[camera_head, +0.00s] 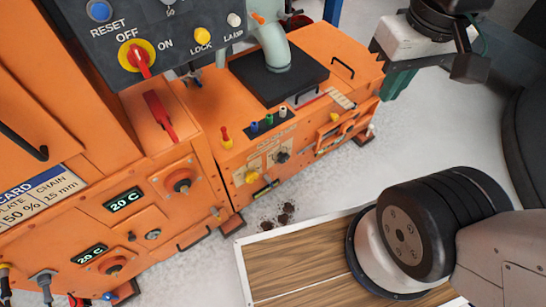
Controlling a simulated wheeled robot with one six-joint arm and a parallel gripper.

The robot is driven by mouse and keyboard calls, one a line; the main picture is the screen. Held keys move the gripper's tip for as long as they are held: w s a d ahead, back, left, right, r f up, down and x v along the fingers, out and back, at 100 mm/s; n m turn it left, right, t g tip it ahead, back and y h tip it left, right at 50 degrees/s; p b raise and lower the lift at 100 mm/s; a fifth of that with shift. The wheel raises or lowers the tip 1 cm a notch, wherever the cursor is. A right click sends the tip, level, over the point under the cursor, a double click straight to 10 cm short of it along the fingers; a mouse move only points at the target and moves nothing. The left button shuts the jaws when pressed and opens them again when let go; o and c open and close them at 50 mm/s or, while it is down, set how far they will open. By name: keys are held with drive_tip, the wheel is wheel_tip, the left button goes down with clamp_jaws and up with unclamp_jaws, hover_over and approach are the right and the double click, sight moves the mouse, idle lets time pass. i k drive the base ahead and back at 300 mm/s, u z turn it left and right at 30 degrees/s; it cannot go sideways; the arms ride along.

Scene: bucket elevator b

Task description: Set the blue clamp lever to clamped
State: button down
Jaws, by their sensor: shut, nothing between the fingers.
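I cannot single out the blue clamp lever for sure. A small blue-topped peg (254,127) stands in a row with green and white ones on the orange machine's (300,150) front top edge. Another small blue part (110,296) shows low at the left bottom edge, partly cut off. No lever position can be read on either. My gripper (470,68) is at the upper right, beyond the machine's right end. It is shut, empty and well apart from the machine and both blue parts. Its fingertips are hard to make out.
A dark control box (185,45) with a red-yellow switch overhangs the upper left. A wood-topped platform (300,262) lies at the bottom. Grey floor (440,140) is clear on the right.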

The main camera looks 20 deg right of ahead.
sight(266, 176)
drive_tip(key=k, duration=1.2)
drive_tip(key=u, duration=0.8)
drive_tip(key=i, duration=1.8)
drive_tip(key=z, duration=0.8)
